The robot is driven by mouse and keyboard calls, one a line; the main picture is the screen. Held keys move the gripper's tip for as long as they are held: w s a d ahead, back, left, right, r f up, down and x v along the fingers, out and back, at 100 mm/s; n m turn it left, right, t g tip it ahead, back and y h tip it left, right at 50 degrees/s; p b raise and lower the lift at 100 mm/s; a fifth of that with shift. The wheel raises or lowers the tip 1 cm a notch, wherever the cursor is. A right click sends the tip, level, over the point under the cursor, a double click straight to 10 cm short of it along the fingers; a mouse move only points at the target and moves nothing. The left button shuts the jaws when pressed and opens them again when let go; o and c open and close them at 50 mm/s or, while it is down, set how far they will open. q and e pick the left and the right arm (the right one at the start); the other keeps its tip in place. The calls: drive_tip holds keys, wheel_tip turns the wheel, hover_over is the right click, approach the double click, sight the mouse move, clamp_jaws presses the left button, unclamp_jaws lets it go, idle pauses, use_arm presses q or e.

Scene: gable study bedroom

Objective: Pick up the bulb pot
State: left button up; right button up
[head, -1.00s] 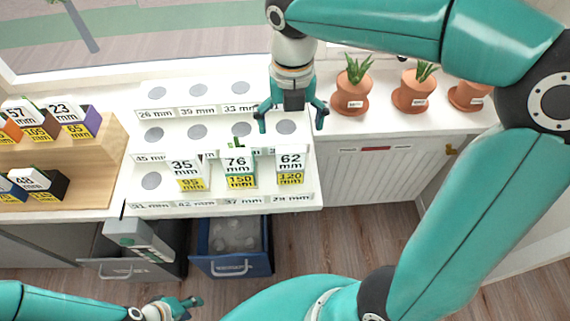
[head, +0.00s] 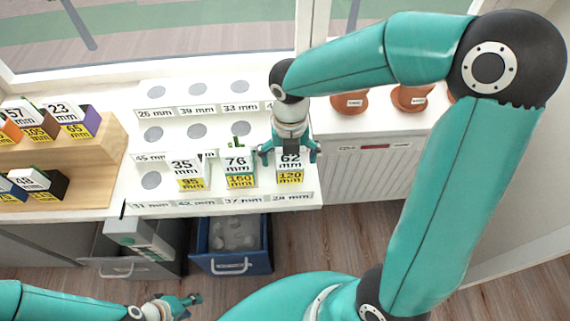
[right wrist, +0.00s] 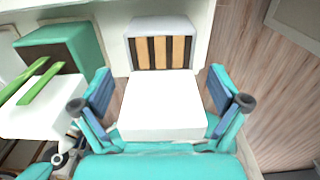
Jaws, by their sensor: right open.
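My right gripper (head: 290,152) is over the front right of the white tiered rack, at a white box (head: 290,166) labelled 62 mm and 120 mm. In the right wrist view the fingers are open (right wrist: 160,92), one on each side of this box's white top (right wrist: 164,108); contact is unclear. Terracotta pots (head: 349,104) stand on the right sill, their plants mostly hidden behind my right arm. Which thing the task calls the bulb pot is not clear from the frames. My left gripper (head: 186,303) is low at the lower left, apart from the rack; its opening is unclear.
Boxes marked 76 mm (head: 238,167) and 35 mm (head: 187,170) stand left of the right gripper on the white rack (head: 225,200). Wooden steps (head: 90,180) hold several labelled boxes further left. A blue drawer (head: 231,262) is open below.

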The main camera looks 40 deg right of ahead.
drive_tip(key=c, duration=1.5)
drive_tip(key=shift+r, duration=0.2)
